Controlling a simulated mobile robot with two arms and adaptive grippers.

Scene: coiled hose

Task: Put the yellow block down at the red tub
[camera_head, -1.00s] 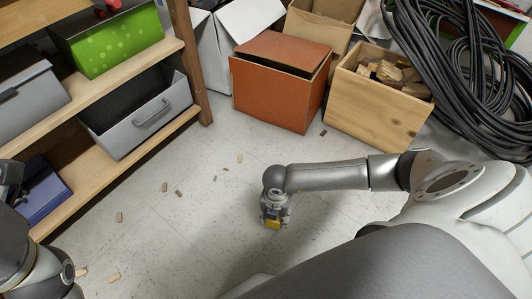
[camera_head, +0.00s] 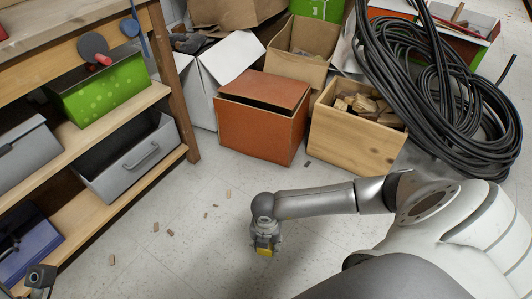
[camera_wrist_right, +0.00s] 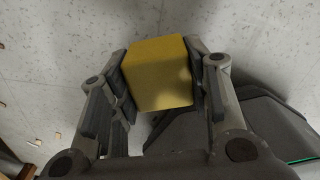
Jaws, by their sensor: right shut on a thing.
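My right gripper (camera_head: 265,247) is shut on the yellow block (camera_head: 264,252) and holds it over the pale floor. In the right wrist view the yellow block (camera_wrist_right: 158,75) sits between both fingers of my gripper (camera_wrist_right: 160,85). No round red tub is plain to see. An orange-red box (camera_head: 257,130) stands on the floor beyond the gripper, and a red-sided container (camera_head: 462,45) shows partly behind the hose at the top right.
Wooden shelves (camera_head: 118,113) with a green box (camera_head: 105,85) and grey bins stand at the left. A wooden crate (camera_head: 350,135) of wood pieces and a black coiled hose (camera_head: 440,90) lie at the right. Several small chips are scattered on the otherwise clear floor.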

